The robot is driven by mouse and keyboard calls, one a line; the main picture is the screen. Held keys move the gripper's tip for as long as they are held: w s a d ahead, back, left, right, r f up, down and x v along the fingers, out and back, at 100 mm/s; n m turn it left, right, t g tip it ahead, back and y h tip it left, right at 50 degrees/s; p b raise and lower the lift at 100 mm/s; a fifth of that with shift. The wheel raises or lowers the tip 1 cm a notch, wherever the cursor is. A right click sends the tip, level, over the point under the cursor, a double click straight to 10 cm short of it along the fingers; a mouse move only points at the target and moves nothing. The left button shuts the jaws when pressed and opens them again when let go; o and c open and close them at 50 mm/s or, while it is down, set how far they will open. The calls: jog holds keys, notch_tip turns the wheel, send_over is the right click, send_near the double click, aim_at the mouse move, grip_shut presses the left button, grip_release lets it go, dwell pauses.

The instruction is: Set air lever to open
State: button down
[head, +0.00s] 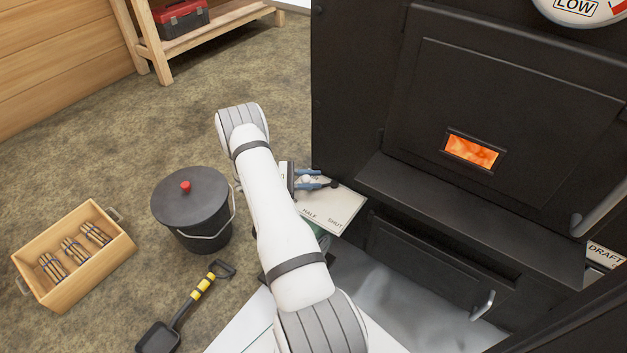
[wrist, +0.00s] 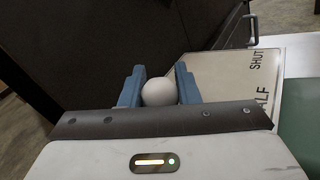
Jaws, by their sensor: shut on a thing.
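My gripper (head: 318,180) is beside the lower left corner of the black stove. In the wrist view the fingers (wrist: 158,86) are shut on the round white knob (wrist: 159,93) of the air lever. The lever's shaft cannot be made out. The white label plate (head: 338,212) juts out from under the stove, with HALF and SHUT readable on it. In the wrist view the plate (wrist: 225,78) lies to the right of the fingers, so the knob is away from the SHUT and HALF marks. The OPEN mark is hidden behind my gripper and arm.
The black stove (head: 480,90) has a glowing window (head: 472,150) and a lower door with a handle (head: 484,304). On the floor at left are a lidded black bucket (head: 190,205), a wooden crate (head: 75,255) and a shovel (head: 185,310). A wooden bench (head: 205,28) stands behind.

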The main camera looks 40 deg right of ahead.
jog(key=shift+w+a, duration=0.15)
jog(key=c, duration=1.1)
grip_release()
jog(key=p+v, duration=0.1)
jog(key=v, duration=0.6)
jog(key=shift+w+a+r+p, duration=0.1)
jog(key=shift+w+a+p, duration=0.1)
jog(key=shift+p, duration=0.2)
